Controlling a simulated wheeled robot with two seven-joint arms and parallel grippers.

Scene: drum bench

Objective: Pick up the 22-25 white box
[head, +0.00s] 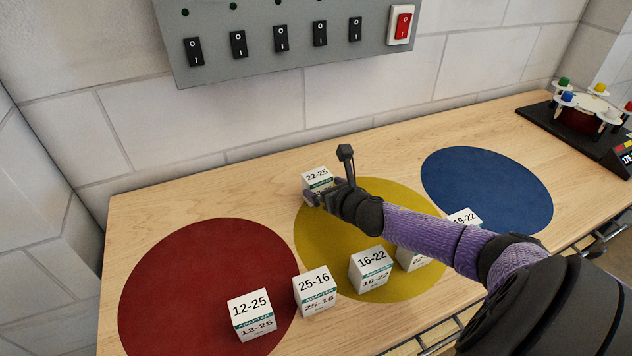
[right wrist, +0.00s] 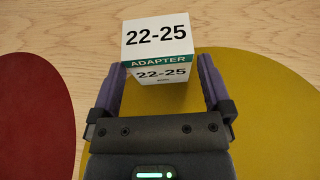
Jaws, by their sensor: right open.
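The 22-25 white box (head: 317,178) stands at the back of the bench, at the far left edge of the yellow circle. Its top label and green adapter band show in the right wrist view (right wrist: 157,38). My right gripper (head: 326,194) is open at the box. In the right wrist view its two fingers (right wrist: 160,80) point toward the box, one on each side of its near part, with gaps that are hard to judge. In the head view the gripper hides the box's lower front. My left gripper is in neither view.
Other white boxes stand nearer: 12-25 (head: 251,314), 25-16 (head: 315,291), 16-22 (head: 370,269) and 19-22 (head: 465,217); another is partly behind my right arm. Red (head: 190,290), yellow (head: 312,238) and blue (head: 487,188) circles mark the bench. A switch panel (head: 290,55) hangs above.

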